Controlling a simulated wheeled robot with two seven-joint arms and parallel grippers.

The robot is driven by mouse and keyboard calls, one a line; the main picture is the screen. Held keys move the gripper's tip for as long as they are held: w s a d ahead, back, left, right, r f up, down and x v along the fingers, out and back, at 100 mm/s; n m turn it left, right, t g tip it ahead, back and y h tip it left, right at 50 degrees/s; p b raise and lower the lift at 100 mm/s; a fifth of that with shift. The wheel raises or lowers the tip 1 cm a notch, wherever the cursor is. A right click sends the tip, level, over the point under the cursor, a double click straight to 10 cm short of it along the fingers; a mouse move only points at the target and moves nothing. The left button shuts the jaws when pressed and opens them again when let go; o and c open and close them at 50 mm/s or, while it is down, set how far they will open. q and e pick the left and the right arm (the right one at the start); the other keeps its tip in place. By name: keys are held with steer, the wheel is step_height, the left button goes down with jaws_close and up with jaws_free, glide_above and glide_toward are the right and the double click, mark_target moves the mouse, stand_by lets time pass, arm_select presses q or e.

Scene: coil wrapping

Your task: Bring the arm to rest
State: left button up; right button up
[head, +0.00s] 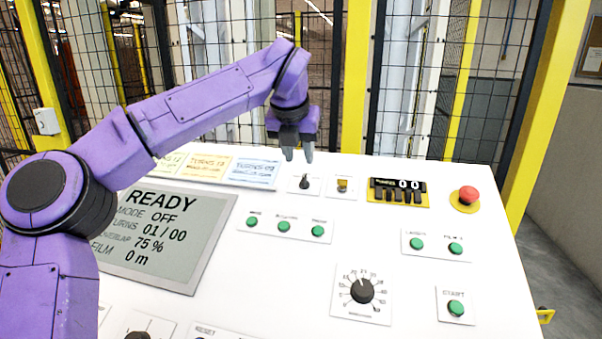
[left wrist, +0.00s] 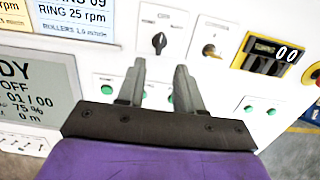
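My left arm (head: 207,105), purple, comes in from the left and reaches over the white control panel. My left gripper (head: 298,155) points down above the panel's back part, near a black rotary switch (head: 304,182). In the left wrist view the two grey fingers of the left gripper (left wrist: 160,80) stand apart with nothing between them, so it is open and empty. The black switch (left wrist: 159,41) shows beyond the fingertips in that view, apart from them. My right gripper is not in view.
The white panel (head: 400,275) carries a display (head: 165,240) reading READY, MODE OFF, a yellow key switch (head: 343,184), a counter (head: 398,191), a red emergency button (head: 468,195), several green buttons and a black dial (head: 362,290). A mesh fence (head: 415,80) with yellow posts stands behind.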

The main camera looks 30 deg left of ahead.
arm_select(q)
steer(key=shift+v, duration=0.95)
steer(key=shift+a+r, duration=0.1)
